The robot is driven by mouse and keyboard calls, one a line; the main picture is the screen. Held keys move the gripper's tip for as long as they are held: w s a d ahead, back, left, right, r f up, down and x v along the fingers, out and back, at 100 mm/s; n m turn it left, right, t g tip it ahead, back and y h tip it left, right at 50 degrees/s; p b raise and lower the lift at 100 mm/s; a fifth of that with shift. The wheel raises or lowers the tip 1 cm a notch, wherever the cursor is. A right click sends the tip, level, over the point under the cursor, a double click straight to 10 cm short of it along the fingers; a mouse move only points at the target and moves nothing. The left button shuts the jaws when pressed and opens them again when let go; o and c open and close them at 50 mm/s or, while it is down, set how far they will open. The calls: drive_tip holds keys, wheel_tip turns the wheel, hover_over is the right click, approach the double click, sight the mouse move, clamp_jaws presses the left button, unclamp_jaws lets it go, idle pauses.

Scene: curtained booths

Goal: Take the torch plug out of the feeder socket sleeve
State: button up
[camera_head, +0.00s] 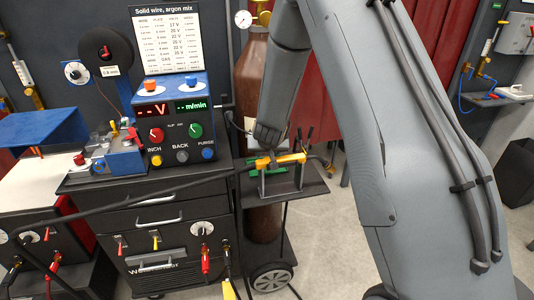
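The wire feeder (123,157), a blue unit with a red part, sits on the left of the welding cabinet top. No torch plug or socket sleeve can be told apart on it at this size. A yellow torch-like piece (286,160) lies across a dark stand on a small side shelf, with green parts near it. A black cable (150,187) runs from the lower left toward this piece. My gripper (267,143) is just above and behind its left end. Its fingertips are small and partly hidden, so whether it touches or holds the piece is unclear.
The control box (178,120) with lit displays stands beside the feeder. A brown gas cylinder (252,80) stands behind the side shelf (312,184). My arm covers the right middle. Other cables hang at the cabinet front (165,247). Open floor shows at lower right.

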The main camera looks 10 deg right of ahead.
drive_tip(key=shift+o, duration=0.5)
drive_tip(key=s+a+r+n+g+y, duration=0.3)
drive_tip(key=s+a+r+n, duration=0.3)
drive_tip(key=s+a+r, duration=0.65)
drive_tip(key=s+d+f+m+g+b, duration=0.1)
drive_tip(key=s+d+f, duration=0.1)
drive_tip(key=s+d, duration=0.2)
drive_tip(key=s+d+f+m+g+h+b, duration=0.1)
drive_tip(key=s+d, duration=0.3)
drive_tip(key=s, duration=0.6)
drive_tip(key=s+d+f+m+g+b, duration=0.1)
drive_tip(key=s+d+f, duration=0.2)
drive_tip(key=s, duration=0.5)
drive_tip(key=shift+d+m+g, duration=0.3)
drive_tip(key=shift+d+m, duration=0.1)
drive_tip(key=shift+d, duration=0.35)
drive_tip(key=shift+w, duration=0.1)
